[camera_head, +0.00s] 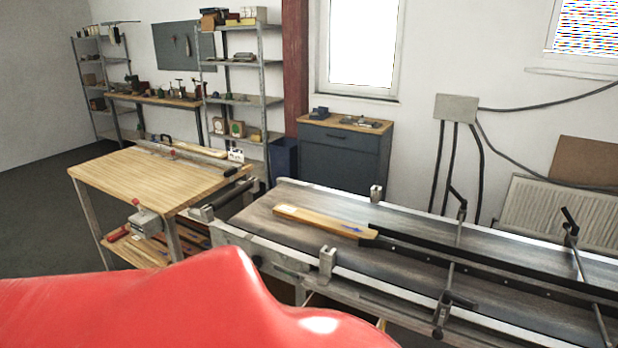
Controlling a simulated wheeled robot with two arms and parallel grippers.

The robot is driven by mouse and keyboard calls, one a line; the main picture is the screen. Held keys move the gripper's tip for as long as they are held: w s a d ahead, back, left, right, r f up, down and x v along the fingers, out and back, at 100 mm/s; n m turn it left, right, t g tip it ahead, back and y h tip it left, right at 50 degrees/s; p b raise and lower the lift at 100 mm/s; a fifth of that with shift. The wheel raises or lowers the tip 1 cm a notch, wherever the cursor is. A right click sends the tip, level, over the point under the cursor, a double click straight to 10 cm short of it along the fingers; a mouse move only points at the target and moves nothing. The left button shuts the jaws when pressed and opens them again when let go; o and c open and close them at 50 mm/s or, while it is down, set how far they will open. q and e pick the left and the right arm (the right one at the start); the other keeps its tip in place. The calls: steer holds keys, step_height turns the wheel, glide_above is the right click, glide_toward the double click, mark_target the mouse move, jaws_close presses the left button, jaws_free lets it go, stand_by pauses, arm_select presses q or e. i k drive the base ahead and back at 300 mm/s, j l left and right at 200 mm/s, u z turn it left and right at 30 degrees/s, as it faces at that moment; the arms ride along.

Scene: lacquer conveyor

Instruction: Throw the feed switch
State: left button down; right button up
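I cannot single out the feed switch with certainty. A small grey box (146,222) with a red part on top sits by the front of the wooden-topped table at the left. A plain grey box (456,108) with dark cables hangs on the back wall. The conveyor (400,272) runs from the centre to the right edge, with a wooden piece (315,219) bearing a blue mark lying on its belt. Neither of my grippers shows in this view.
A large glossy red surface (190,305) fills the lower left and hides what lies behind it. The wooden-topped table (150,180) stands left of the conveyor. Black guide rails (480,265) and clamp posts rise over the belt. Floor at far left is clear.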

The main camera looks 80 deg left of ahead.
mark_target(135, 201)
steer(key=u, duration=3.65)
steer(key=i+z, duration=0.1)
steer(key=z, duration=0.6)
steer(key=i+j+z, duration=0.15)
steer(key=j+z, duration=0.15)
steer(key=i+j+z, duration=0.15)
steer(key=j+z, duration=0.15)
steer(key=j, duration=0.2)
steer(key=j+z, duration=0.3)
steer(key=i+j+z, duration=0.2)
steer(key=j, duration=1.8)
steer(key=i+j+z, duration=0.1)
steer(key=j+z, duration=0.15)
steer(key=j, duration=1.75)
steer(key=j+z, duration=0.25)
steer(key=j, duration=0.25)
steer(key=k+j+z, duration=0.1)
steer(key=j+z, duration=0.15)
steer(key=j, duration=0.2)
